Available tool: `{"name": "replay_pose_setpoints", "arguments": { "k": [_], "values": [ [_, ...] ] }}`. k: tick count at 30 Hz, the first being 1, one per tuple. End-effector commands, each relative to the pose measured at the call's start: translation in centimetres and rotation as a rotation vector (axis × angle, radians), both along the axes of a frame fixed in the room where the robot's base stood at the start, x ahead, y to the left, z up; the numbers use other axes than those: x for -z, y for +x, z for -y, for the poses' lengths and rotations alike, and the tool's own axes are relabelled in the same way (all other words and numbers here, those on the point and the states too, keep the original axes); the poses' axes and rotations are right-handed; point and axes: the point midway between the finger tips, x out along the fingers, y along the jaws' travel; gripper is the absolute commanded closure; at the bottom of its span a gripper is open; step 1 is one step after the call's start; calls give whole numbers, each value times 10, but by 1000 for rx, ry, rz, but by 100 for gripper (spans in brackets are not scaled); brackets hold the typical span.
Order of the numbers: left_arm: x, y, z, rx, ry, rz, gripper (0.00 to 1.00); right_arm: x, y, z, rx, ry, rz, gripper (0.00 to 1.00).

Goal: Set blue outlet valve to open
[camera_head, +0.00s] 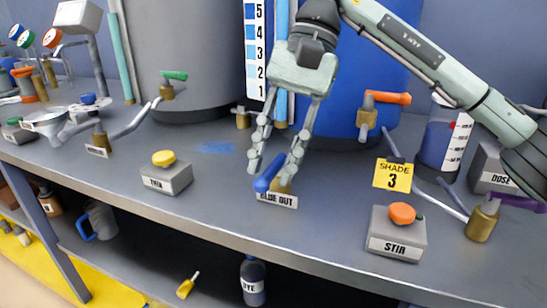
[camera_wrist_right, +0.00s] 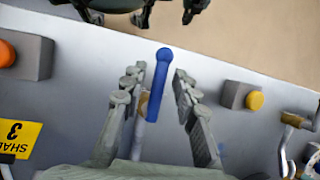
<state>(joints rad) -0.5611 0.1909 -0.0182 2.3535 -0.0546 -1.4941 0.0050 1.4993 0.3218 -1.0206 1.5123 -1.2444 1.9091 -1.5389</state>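The blue outlet valve has a blue lever handle (camera_head: 268,178) on a brass body, behind the "BLUE OUT" label (camera_head: 277,200). In the right wrist view the handle (camera_wrist_right: 159,80) stretches away from the gripper, toward the bench's front edge. My right gripper (camera_head: 271,170) reaches down over the valve from above. Its fingers (camera_wrist_right: 157,84) are open, one on each side of the handle, with a visible gap to the handle on both sides in the wrist view. The valve's brass body is partly hidden by the fingers. My left gripper does not show in the head view.
The "SHADE 3" card (camera_head: 393,175) and an orange-handled valve (camera_head: 388,97) are behind on the right. The blue tank (camera_head: 350,90) stands behind the gripper.

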Motion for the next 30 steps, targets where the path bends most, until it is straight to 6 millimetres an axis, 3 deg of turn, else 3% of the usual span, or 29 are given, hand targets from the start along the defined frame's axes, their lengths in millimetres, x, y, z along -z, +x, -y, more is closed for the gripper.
{"name": "replay_pose_setpoints", "arguments": {
  "k": [9,13,24,30],
  "values": [
    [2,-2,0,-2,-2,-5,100,0,0,0,1,-1,-1,63],
    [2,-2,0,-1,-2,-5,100,-9,3,3,1,-1,2,63],
    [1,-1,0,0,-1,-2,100,-78,27,25,5,-3,3,63],
    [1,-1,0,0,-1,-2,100,-102,35,33,2,-2,1,63]
  ]
}}
